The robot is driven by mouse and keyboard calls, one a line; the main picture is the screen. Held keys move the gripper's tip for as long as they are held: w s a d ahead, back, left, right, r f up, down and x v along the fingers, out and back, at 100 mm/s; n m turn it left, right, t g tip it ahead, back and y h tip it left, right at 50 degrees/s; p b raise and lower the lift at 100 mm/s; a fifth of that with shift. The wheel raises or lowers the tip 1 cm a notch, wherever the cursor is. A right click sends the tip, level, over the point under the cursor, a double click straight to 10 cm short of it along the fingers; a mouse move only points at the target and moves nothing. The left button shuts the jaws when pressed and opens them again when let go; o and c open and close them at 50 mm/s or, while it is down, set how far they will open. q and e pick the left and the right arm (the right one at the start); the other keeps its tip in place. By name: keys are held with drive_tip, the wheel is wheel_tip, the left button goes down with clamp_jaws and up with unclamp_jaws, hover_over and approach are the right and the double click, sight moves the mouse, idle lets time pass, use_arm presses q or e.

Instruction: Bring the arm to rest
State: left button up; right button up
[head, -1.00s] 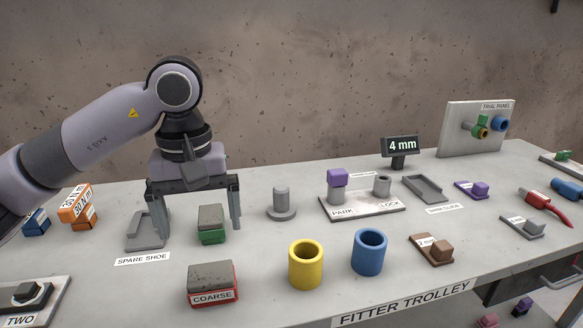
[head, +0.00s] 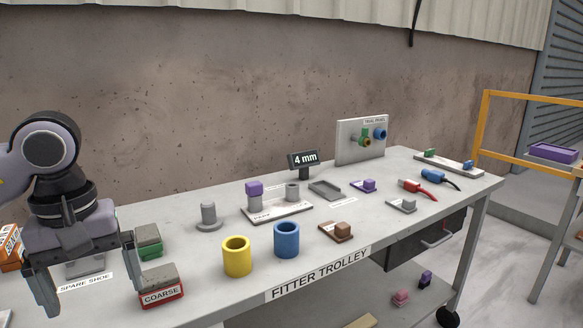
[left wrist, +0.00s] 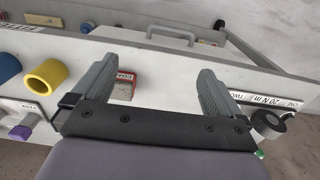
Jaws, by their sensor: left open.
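My left gripper (head: 88,285) hangs at the left edge of the head view, fingers pointing down, spread apart with nothing between them. It is above the left part of the trolley top (head: 205,285), beside the red coarse block (head: 161,292) and the green-based block (head: 148,243). In the left wrist view the open fingers (left wrist: 150,85) show with the red block (left wrist: 124,83) seen beyond, between them. The gripper partly covers the grey spare shoe (head: 85,268). My right gripper is not in view.
A yellow cup (head: 237,262) and a blue cup (head: 286,243) stand right of the blocks. Behind them are a grey post (head: 208,218) and the park/lock plate (head: 282,210). A 4 mm display (head: 304,161) and trial panel (head: 347,147) stand at the back. An orange rail (head: 484,130) is at right.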

use_arm(q)
drive_tip(key=s+d+f+n+g+h, duration=0.15)
drive_tip(key=d+f+h, duration=0.3)
drive_tip(key=d, duration=0.55)
drive_tip(key=s+d+r+n+g+h+p, duration=0.1)
drive_tip(key=s+d+r+n+g+h, duration=0.1)
drive_tip(key=d+n+h, duration=0.4)
drive_tip(key=s+d+r+n+g+h+p, duration=0.1)
drive_tip(key=s+d+r+n+h+p, duration=0.15)
drive_tip(key=d+h, duration=0.45)
drive_tip(key=w+a+f+n+t+h, duration=0.1)
drive_tip(key=w+a+n+t, duration=0.15)
drive_tip(key=n+t, duration=0.8)
drive_tip(key=w+a+f+n+t+h, duration=0.15)
drive_tip(key=w+n+t, duration=0.4)
drive_tip(key=n, duration=0.85)
drive_tip(key=a+f+n+t+y+p, duration=0.2)
drive_tip(key=a+f+n+t+y, duration=0.4)
drive_tip(key=f+n+y, duration=0.75)
drive_tip(key=s+a+f+n+g+y, duration=0.2)
drive_tip(key=s+a+f+n+g, duration=0.1)
drive_tip(key=s+f+n, duration=0.4)
drive_tip(key=s+a+f+n+g+y, duration=0.2)
drive_tip(key=s+a+f+n+g, duration=0.2)
drive_tip(key=s+f+n, duration=0.3)
drive_tip(key=shift+a+f+n+p, duration=0.2)
drive_tip(key=shift+f+n+p, duration=0.2)
drive_tip(key=shift+f+n, duration=0.4)
